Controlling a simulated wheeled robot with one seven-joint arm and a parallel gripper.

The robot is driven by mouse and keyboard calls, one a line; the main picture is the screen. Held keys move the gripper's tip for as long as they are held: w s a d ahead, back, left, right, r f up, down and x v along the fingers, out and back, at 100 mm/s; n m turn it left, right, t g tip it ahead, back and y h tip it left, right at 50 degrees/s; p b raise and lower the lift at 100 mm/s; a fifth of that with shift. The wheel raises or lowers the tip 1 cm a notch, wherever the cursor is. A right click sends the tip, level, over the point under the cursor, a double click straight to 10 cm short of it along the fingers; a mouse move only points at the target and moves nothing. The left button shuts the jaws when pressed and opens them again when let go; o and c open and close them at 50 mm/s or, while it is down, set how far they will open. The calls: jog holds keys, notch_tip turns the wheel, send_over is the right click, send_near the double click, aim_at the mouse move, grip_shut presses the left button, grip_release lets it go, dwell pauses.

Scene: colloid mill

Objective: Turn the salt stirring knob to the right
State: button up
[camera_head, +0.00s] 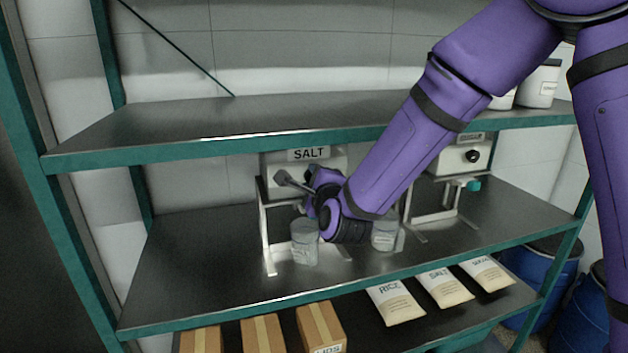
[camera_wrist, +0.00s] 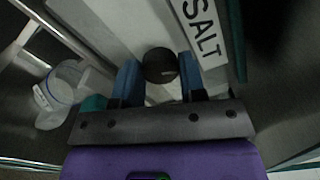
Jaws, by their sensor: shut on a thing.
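The white salt mill (camera_head: 335,160) stands on the middle shelf, with a "SALT" label on its front. The label (camera_wrist: 203,30) also shows in the wrist view. Its round black stirring knob (camera_wrist: 160,64) sits between the two blue fingers of my gripper (camera_wrist: 158,72), which is shut on it. A teal tap (camera_wrist: 94,103) shows left of the fingers in the wrist view.
A clear jar (camera_head: 305,243) stands below the mill, and another jar (camera_head: 384,234) stands to its right. A second mill (camera_head: 460,157) with a black knob is further right. The upper shelf (camera_head: 250,125) runs close above. The middle shelf is bare at left.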

jog(key=m, duration=0.3)
jog(key=shift+d+f+m, duration=0.1)
jog(key=shift+m, duration=0.3)
jog(key=m, duration=0.3)
jog(key=shift+m, duration=0.3)
jog(key=m, duration=0.6)
jog(key=shift+m, duration=0.4)
jog(key=o, duration=0.9)
jog(key=v, duration=1)
jog(key=shift+s, duration=0.4)
